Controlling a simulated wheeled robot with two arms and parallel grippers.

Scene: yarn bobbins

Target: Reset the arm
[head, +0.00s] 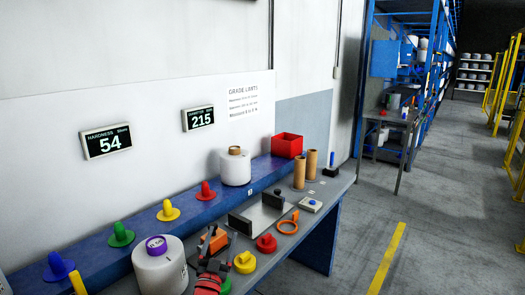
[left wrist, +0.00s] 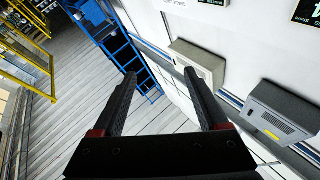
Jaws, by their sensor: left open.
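My left gripper (head: 217,238) shows at the bottom centre of the head view, black with red parts, raised in front of the workbench. In the left wrist view its two black fingers (left wrist: 159,76) are spread apart with nothing between them. An orange block (head: 214,241) shows behind the fingers in the head view, partly hidden by them. A white bobbin with a purple core (head: 160,262) stands to the left of the gripper. My right gripper is not in view.
The grey bench (head: 322,192) holds a black-ended fixture (head: 262,212), brown tubes (head: 299,171), an orange ring (head: 288,225) and coloured knobs. A blue ledge (head: 141,229) behind carries coloured cones, a white bobbin (head: 236,168) and a red bin (head: 287,145). Open floor lies right.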

